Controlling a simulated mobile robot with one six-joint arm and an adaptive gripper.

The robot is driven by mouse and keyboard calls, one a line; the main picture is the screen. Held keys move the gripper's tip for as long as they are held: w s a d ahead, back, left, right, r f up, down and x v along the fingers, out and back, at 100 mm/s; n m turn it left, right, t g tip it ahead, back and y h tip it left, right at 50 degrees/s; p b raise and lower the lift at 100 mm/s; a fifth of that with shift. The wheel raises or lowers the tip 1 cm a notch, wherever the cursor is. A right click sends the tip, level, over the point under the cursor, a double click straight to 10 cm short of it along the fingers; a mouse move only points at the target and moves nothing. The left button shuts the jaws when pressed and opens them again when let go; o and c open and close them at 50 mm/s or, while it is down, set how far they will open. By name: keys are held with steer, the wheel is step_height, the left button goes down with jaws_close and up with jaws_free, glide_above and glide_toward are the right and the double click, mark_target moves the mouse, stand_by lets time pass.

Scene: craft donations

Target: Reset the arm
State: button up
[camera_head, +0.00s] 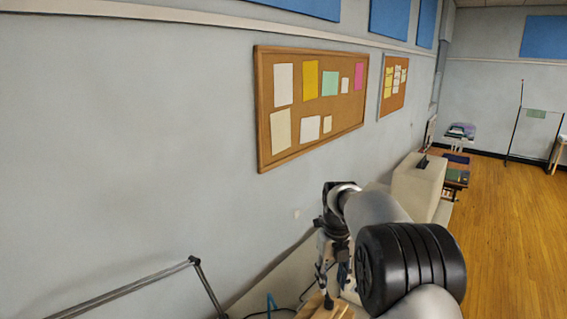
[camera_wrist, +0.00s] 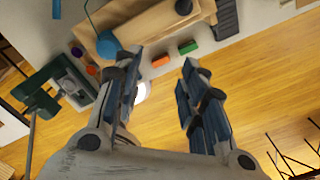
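My gripper (camera_wrist: 160,88) is open in the wrist view, its two blue-padded fingers spread apart with nothing between them. Beyond the fingertips lie a table edge and wooden floor. In the head view my gripper (camera_head: 329,285) hangs at the end of the arm, pointing down above the table by the wall. My arm fills the lower right middle of that view, with a black ribbed joint, and hides part of the table.
The wrist view shows a wooden piece (camera_wrist: 150,25), a blue round object (camera_wrist: 108,45), orange (camera_wrist: 160,61) and green (camera_wrist: 188,47) blocks, and a dark green device (camera_wrist: 45,88). The head view shows a cork board (camera_head: 310,127), a pale box (camera_head: 416,187) and open floor (camera_head: 510,240).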

steer(key=s+r+n+t+b, duration=0.1)
steer(key=s+r+n+b, duration=0.3)
steer(key=s+n, duration=0.65)
steer(key=s+r+n+t+b, duration=0.2)
steer(key=s+r+n+b, duration=0.2)
steer(key=s+n, duration=0.6)
steer(key=s+f+n+b, duration=0.2)
steer(key=s+f+n, duration=0.2)
steer(key=s+n, duration=0.2)
steer(key=s+f+n+t+b, duration=0.1)
steer(key=s+f+n+b, duration=0.2)
steer(key=s, duration=0.8)
step_height(320, 180, down, 2)
steer(key=d+n, duration=0.1)
steer(key=n, duration=0.3)
steer(key=shift+f+t, duration=0.15)
steer(key=shift+t, duration=0.15)
